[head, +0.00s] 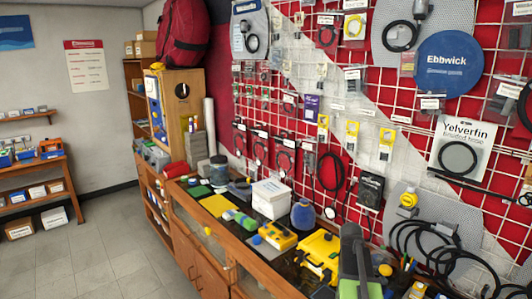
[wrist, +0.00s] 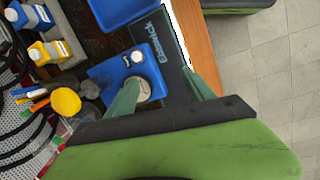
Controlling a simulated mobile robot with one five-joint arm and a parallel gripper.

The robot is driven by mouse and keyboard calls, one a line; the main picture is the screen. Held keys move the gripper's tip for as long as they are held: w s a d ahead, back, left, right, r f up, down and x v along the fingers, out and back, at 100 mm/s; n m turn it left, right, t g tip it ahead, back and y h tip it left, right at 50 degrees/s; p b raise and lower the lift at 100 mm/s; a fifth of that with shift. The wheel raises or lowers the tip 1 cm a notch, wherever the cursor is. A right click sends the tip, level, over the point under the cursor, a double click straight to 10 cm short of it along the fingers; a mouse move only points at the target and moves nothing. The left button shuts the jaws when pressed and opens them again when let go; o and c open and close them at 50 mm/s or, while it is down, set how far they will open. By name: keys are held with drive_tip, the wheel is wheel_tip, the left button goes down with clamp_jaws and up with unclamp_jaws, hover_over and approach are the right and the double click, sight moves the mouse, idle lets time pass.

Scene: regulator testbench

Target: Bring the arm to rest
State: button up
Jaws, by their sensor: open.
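My gripper (wrist: 165,82) shows in the wrist view with its two green fingers spread apart and nothing held between them. In the head view part of my grey and green arm rises at the lower right, over the near end of the bench, and my fingers cannot be made out there.
A wire rack (head: 375,110) hangs behind. The tiled floor (head: 120,240) is clear.

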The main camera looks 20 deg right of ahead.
drive_tip(key=w+a+f+m+y+b, duration=0.1)
drive_tip(key=a, duration=1.7)
drive_tip(key=w+a+f+m+t+b, duration=0.1)
drive_tip(key=a+f, duration=0.1)
drive_tip(key=a, duration=1.6)
drive_tip(key=shift+w+a+y, duration=0.2)
drive_tip(key=shift+w+y, duration=0.15)
drive_tip(key=shift+y, duration=0.05)
